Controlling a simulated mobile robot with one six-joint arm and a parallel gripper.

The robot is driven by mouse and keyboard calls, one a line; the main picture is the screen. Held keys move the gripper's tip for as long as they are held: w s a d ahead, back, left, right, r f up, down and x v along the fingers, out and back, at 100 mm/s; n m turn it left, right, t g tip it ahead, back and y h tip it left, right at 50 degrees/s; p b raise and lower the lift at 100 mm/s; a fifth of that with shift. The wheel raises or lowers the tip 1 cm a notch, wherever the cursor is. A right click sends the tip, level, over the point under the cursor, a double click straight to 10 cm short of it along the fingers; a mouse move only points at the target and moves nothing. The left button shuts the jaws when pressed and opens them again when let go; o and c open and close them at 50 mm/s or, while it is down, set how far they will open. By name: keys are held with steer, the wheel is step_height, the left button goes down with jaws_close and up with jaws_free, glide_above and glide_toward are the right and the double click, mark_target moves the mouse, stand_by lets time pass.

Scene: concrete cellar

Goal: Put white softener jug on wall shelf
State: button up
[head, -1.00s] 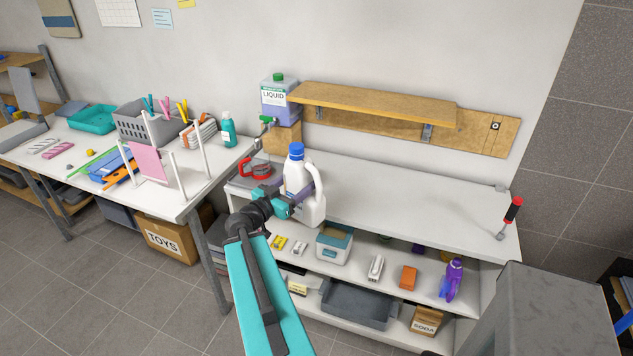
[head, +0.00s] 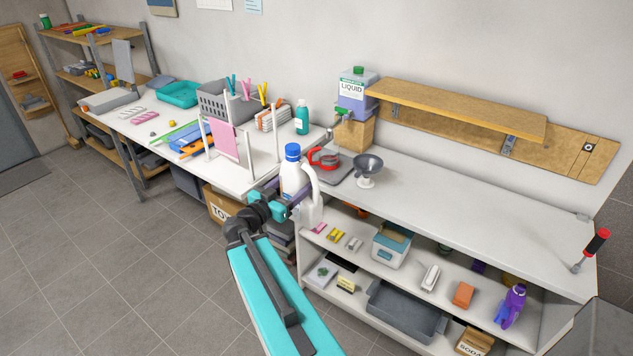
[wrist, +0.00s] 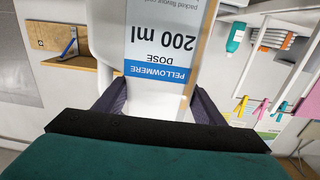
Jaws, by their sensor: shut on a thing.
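The white softener jug (head: 295,178) with a blue cap is upright in my gripper (head: 283,204), in front of the left end of the white bench. In the wrist view, the jug (wrist: 165,40) fills the top middle, its label upside down, between the two dark fingers of my gripper (wrist: 155,105). The wooden wall shelf (head: 460,107) is on the wall above the bench, to the right of the jug. Its top board looks bare. It also shows in the wrist view (wrist: 60,40).
A liquid container (head: 356,92) stands on a wooden block at the shelf's left end. A funnel (head: 368,168) and a red-handled carafe (head: 322,158) stand on the bench (head: 470,215). A red-handled tool (head: 592,248) is at its right end. The bench middle is clear.

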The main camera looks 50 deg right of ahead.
steer(key=w+a+f+n+t+y+b, duration=0.1)
steer(key=w+a, duration=0.4)
steer(key=a, duration=1)
steer(key=w+a+f+n+t+y+b, duration=0.1)
steer(key=w+a+n+t, duration=0.2)
steer(key=a, duration=1.2)
steer(key=w+a+f+n+t+y+b, duration=0.1)
steer(key=w+a+n+t, duration=0.2)
steer(key=a, duration=1.2)
steer(key=w+t, duration=0.3)
steer(key=w, duration=0.1)
steer(key=shift+a+f+y, duration=0.25)
steer(key=shift+f+y, duration=0.1)
steer(key=shift+y, duration=0.05)
steer(key=shift+t, duration=0.4)
